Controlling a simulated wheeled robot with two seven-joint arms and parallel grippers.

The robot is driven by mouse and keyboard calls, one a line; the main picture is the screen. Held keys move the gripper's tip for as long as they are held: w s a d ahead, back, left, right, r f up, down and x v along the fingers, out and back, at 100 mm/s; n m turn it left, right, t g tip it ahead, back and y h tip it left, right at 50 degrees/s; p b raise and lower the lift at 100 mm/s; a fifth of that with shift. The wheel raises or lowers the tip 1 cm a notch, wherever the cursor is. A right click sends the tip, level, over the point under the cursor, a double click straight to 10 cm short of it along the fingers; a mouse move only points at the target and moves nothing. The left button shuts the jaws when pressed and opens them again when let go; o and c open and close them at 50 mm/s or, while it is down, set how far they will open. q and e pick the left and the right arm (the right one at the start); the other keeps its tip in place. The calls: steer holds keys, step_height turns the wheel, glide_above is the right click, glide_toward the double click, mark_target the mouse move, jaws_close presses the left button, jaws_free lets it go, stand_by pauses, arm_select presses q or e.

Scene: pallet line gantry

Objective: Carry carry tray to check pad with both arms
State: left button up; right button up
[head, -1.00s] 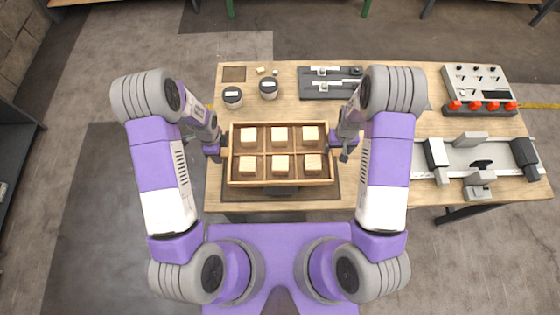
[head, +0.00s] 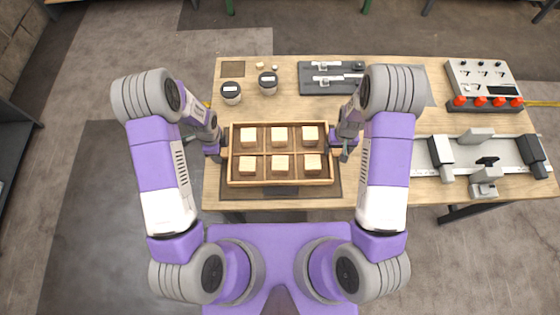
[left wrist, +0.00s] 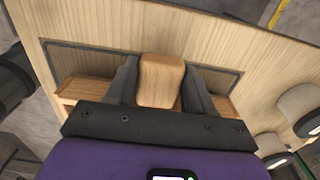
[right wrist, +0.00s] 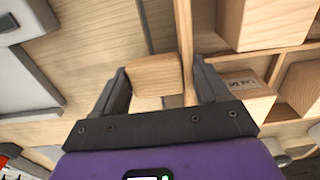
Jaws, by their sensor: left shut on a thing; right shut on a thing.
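The carry tray (head: 280,184) is a wooden tray with several compartments, each holding a pale wooden block. It looks level in front of me in the head view. My left gripper (head: 225,151) is shut on its left handle, a wooden grip (left wrist: 161,80) between the fingers in the left wrist view. My right gripper (head: 335,147) is shut on its right handle, which shows in the right wrist view (right wrist: 155,76). A dark-edged rectangle (left wrist: 110,62) lies on the bench beneath the tray; I cannot tell whether it is the check pad, or whether the tray touches it.
Two lidded cups (head: 231,93) (head: 268,83) stand behind the tray. A dark tool board (head: 312,89) lies at the back. A grey clamp fixture (head: 475,155) and a control box with red knobs (head: 483,85) occupy the bench's right side.

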arm_select(q)
steer(key=shift+d+f+b, duration=0.15)
steer(key=shift+f+b, duration=0.45)
steer(key=shift+f, duration=0.1)
arm_select(e)
steer(key=shift+a+f, duration=0.1)
steer(key=shift+f, duration=0.65)
arm_select(q)
steer(key=o, duration=1.4)
arm_select(e)
steer(key=o, duration=1.4)
steer(key=shift+r, duration=0.1)
arm_select(q)
steer(key=shift+r, duration=0.15)
step_height(320, 180, up, 11)
steer(key=shift+f, duration=0.1)
arm_select(e)
steer(key=shift+r, duration=0.1)
arm_select(q)
steer(key=shift+r, duration=0.5)
arm_select(e)
step_height(320, 180, up, 12)
